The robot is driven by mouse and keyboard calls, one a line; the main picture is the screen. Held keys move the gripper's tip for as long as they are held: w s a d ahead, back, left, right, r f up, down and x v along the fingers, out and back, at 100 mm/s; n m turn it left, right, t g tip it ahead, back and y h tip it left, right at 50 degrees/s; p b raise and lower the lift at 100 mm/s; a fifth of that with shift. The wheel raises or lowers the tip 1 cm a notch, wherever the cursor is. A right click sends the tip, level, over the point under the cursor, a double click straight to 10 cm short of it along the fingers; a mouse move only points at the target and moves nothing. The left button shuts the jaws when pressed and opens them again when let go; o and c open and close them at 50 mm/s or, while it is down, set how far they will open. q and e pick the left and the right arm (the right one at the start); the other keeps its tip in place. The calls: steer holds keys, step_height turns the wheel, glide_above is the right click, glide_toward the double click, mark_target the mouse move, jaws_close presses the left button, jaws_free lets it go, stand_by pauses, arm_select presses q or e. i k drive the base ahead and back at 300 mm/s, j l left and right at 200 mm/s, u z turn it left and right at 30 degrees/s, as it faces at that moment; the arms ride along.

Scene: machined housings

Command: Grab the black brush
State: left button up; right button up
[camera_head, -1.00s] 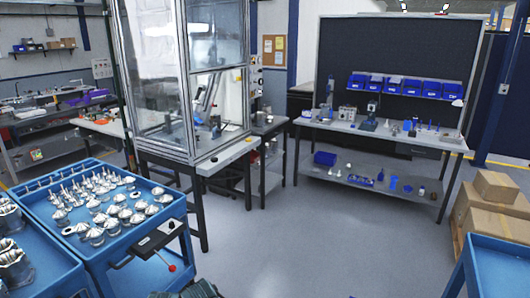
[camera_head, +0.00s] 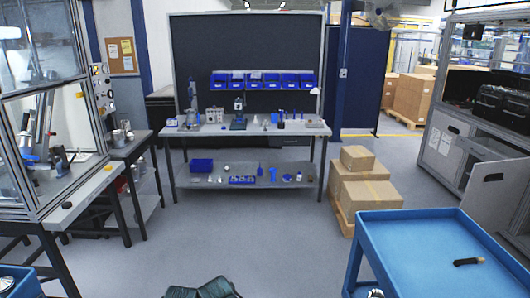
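A small black brush (camera_head: 468,262) lies on the top of the blue cart (camera_head: 400,252) at the lower right.
Cardboard boxes (camera_head: 362,190) on a pallet stand behind the cart. A workbench (camera_head: 250,128) with blue bins (camera_head: 262,80) stands at the back. A glazed machine enclosure (camera_head: 50,100) is at the left, a grey cabinet (camera_head: 455,145) at the right. The middle floor is clear.

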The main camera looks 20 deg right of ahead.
mark_target(476, 260)
steer(key=i+z, duration=0.1)
steer(key=i, duration=0.9)
steer(key=i+u, duration=0.2)
steer(key=i, duration=0.65)
steer(key=i+l+u, duration=0.15)
steer(key=i, duration=0.75)
steer(key=i+j+z, duration=0.1)
steer(key=i+z, duration=0.2)
steer(key=z, duration=4.55)
